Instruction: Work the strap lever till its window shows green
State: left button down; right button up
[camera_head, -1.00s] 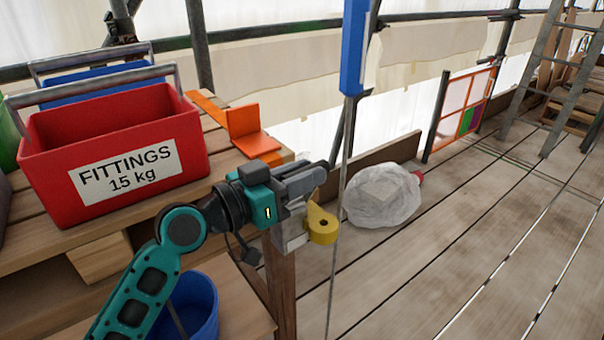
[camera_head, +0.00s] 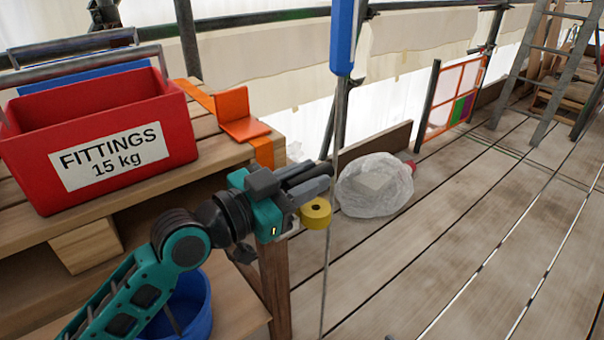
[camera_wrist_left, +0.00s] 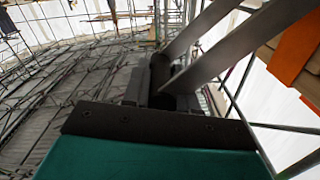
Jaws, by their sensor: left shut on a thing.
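My left gripper (camera_head: 318,178) is at the front right corner of the wooden bench, just above a yellow round piece with a dark hole (camera_head: 316,213). Its dark fingers are shut on what seems to be the grey strap lever, mostly hidden by the gripper. An orange strap (camera_head: 263,152) runs over the bench edge behind the gripper. In the left wrist view, two grey bars (camera_wrist_left: 215,45) slant down to a dark block in front of my teal gripper body; I cannot tell which part is the lever. No lever window can be made out. My right gripper is out of view.
A red FITTINGS box (camera_head: 100,140) stands on the bench, with an orange angle bracket (camera_head: 240,115) beside it. A blue bucket (camera_head: 188,305) is below. A thin upright pole with a blue top (camera_head: 343,40) stands close by. A plastic-wrapped bundle (camera_head: 375,185) lies on the boards.

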pick_arm(q)
jog(key=c, duration=1.2)
grip_release()
jog(key=o, duration=0.3)
jog(key=v, duration=1.3)
